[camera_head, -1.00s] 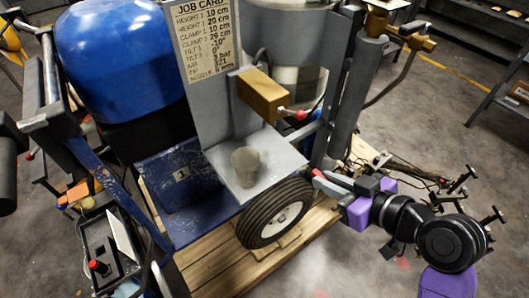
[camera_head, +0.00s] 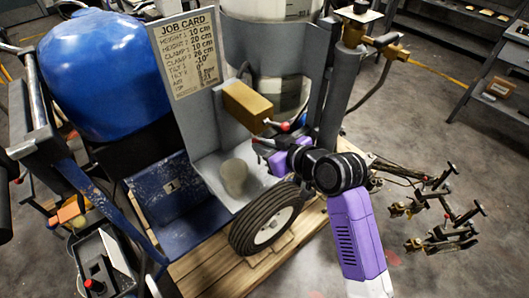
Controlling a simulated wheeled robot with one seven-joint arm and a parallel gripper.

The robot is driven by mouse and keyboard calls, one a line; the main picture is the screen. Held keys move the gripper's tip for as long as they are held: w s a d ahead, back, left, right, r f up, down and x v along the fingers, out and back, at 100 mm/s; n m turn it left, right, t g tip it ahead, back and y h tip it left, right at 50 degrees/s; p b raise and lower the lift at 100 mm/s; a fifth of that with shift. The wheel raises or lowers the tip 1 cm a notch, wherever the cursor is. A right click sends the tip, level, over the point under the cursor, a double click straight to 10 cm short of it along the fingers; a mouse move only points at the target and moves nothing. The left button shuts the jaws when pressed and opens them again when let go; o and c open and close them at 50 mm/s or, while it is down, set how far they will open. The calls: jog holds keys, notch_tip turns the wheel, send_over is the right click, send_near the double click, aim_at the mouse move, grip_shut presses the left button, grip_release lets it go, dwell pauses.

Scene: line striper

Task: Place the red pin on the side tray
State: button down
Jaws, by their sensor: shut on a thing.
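My gripper (camera_head: 264,147) reaches in from the right, low in front of the brass-coloured block on the striper. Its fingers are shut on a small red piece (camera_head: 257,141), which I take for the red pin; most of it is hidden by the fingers. A red-tipped knob (camera_head: 284,126) on a pale stem sticks out of the block just above the fingers. The black side tray (camera_head: 76,250) is at the lower left, outside the blue frame. A white sheet and a red knob (camera_head: 94,286) show at it.
Grey posts flank the block.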

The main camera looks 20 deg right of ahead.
jog(key=shift+s+f, duration=0.1)
jog(key=shift+f, duration=1.3)
jog(key=shift+f, duration=0.2)
jog(key=c, duration=1.4)
grip_release()
jog(key=shift+r, duration=0.2)
jog(key=v, duration=1.2)
jog(key=shift+d, duration=0.1)
